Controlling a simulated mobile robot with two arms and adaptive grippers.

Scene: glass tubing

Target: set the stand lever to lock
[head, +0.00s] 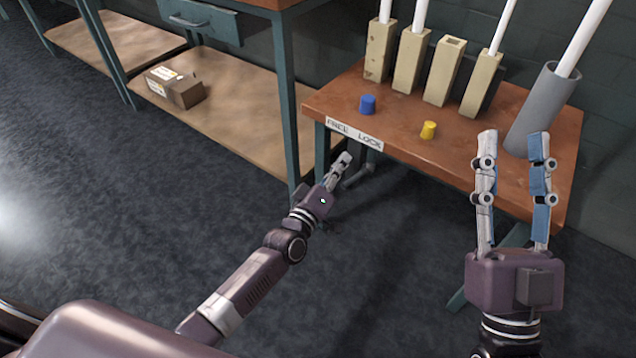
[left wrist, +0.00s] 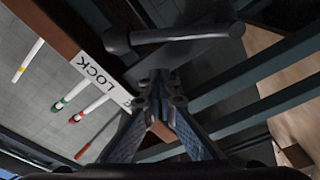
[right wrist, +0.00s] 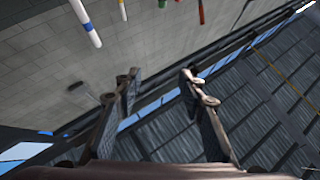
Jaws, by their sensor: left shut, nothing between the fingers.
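The stand's lever is a dark grey bar with a rounded end in the left wrist view (left wrist: 185,33), just beyond my left gripper's fingertips. In the head view a dark part (head: 361,173) shows below the stand's front edge, partly behind my left gripper. A white label (head: 354,134) reading FREE on the left and LOCK on the right is on that edge. My left gripper (head: 343,161) is shut and empty, close to the lever; I cannot tell if they touch. My right gripper (head: 513,142) is open and empty, in front of the stand's right side.
The brown stand top (head: 400,151) carries several tan blocks (head: 443,72), some holding white tubes, a grey cylinder (head: 541,110) with a tube, a blue stopper (head: 367,104) and a yellow stopper (head: 428,130). A workbench leg (head: 284,110) stands left of it. A cardboard box (head: 176,88) lies on the lower shelf.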

